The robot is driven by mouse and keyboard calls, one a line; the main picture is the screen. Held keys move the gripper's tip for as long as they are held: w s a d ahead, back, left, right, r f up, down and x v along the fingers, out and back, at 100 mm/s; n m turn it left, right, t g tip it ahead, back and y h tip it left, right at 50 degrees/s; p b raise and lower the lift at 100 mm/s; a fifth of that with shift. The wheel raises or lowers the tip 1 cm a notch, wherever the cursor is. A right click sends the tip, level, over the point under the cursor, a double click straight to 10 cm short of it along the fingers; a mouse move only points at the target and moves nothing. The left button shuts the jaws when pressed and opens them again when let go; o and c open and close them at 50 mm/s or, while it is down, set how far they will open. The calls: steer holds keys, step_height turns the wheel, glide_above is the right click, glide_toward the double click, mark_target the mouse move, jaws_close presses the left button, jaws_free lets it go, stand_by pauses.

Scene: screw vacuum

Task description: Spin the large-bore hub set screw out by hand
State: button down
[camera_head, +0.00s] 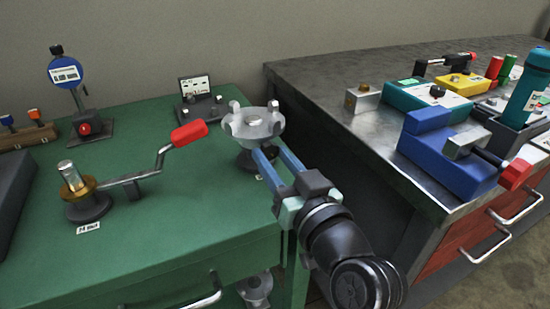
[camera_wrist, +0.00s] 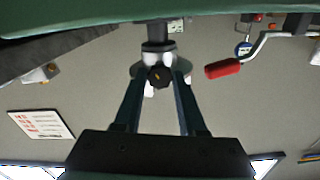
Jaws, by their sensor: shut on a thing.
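The hub (camera_head: 253,122) is a pale grey, lobed wheel on a dark round base near the right edge of the green table. My gripper (camera_head: 264,154) reaches up to its near side from the front right, its two blue fingers nearly parallel. In the wrist view, which appears upside down, a dark lobed screw head (camera_wrist: 159,77) sits in front of the pale hub, between the fingertips of my gripper (camera_wrist: 159,80). The fingers are closed on this set screw. In the head view the hub and fingers hide the screw. Its thread cannot be seen.
A crank with a red handle (camera_head: 189,133) stands left of the hub, its grip close to the hub. A small sign stand (camera_head: 199,102) is behind. The metal bench (camera_head: 345,80) at right holds a blue vise (camera_head: 440,160). Open green tabletop (camera_head: 190,215) lies in front.

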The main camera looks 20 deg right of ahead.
steer(key=shift+c, duration=2.3)
jaws_free()
steer(key=s+p, duration=0.1)
steer(key=s, duration=1.2)
steer(key=shift+d, duration=0.2)
steer(key=w+a+r+n+t, duration=0.1)
steer(key=w+a+r+t, duration=0.2)
steer(key=r, duration=0.6)
steer(key=w+a+r+n+t, duration=0.1)
steer(key=w+a+r, duration=0.4)
steer(key=r, duration=0.4)
steer(key=s+a+r+t, duration=0.3)
steer(key=s+a+r, duration=0.15)
steer(key=r, duration=0.35)
steer(key=s+a+r+t, duration=0.3)
steer(key=a+r, duration=0.2)
steer(key=r, duration=0.3)
step_height(320, 180, up, 32)
steer(key=w+p, duration=0.1)
steer(key=p, duration=3.2)
steer(key=shift+d+g+h+p, duration=0.3)
steer(key=shift+d, duration=0.15)
